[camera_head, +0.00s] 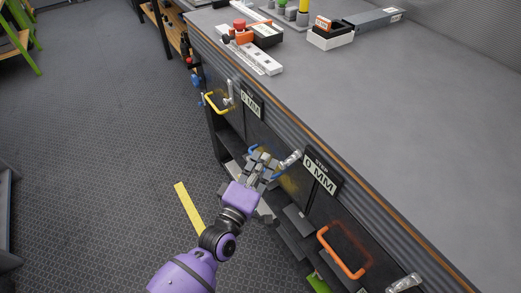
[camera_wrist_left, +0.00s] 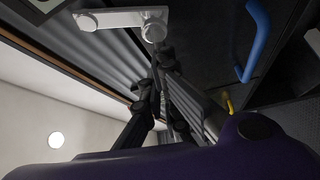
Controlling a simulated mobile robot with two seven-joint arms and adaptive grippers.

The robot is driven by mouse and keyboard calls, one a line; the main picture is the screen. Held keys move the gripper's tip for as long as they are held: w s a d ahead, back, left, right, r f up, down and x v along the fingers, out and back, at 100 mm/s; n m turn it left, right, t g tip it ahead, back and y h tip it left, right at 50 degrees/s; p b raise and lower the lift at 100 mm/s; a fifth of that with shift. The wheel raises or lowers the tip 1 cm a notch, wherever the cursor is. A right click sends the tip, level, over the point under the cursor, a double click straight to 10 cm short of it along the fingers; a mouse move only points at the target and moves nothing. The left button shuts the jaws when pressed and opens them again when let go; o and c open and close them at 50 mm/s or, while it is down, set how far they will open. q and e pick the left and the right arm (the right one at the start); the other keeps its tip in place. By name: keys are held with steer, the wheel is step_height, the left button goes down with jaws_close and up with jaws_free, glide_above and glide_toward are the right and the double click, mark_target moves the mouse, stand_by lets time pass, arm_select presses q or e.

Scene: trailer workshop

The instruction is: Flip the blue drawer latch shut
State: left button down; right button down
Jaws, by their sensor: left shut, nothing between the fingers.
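The drawer with the blue handle (camera_wrist_left: 254,40) is in the middle of the bench front. In the head view only bits of the blue handle (camera_head: 253,148) show around my left gripper (camera_head: 263,164). The silver latch (camera_head: 290,159) beside that handle sticks out just right of the gripper. In the left wrist view the latch (camera_wrist_left: 118,18) is a pale bar lying across the picture, its round knob close above the fingers. My left gripper (camera_wrist_left: 163,85) is shut and empty. Whether it touches the latch, I cannot tell. My right gripper is out of view.
A yellow handle (camera_head: 216,104) with an upright latch (camera_head: 229,91) lies farther left, an orange handle (camera_head: 340,254) with a latch (camera_head: 405,283) nearer right. Black label plates (camera_head: 320,175) hang along the bench edge. A power strip (camera_head: 262,61) lies on the bench (camera_head: 400,130).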

arm_select(q)
steer(key=shift+s+d+f+n+g+p, duration=0.35)
steer(key=shift+s+d+f+n, duration=0.3)
steer(key=shift+s+f, duration=0.3)
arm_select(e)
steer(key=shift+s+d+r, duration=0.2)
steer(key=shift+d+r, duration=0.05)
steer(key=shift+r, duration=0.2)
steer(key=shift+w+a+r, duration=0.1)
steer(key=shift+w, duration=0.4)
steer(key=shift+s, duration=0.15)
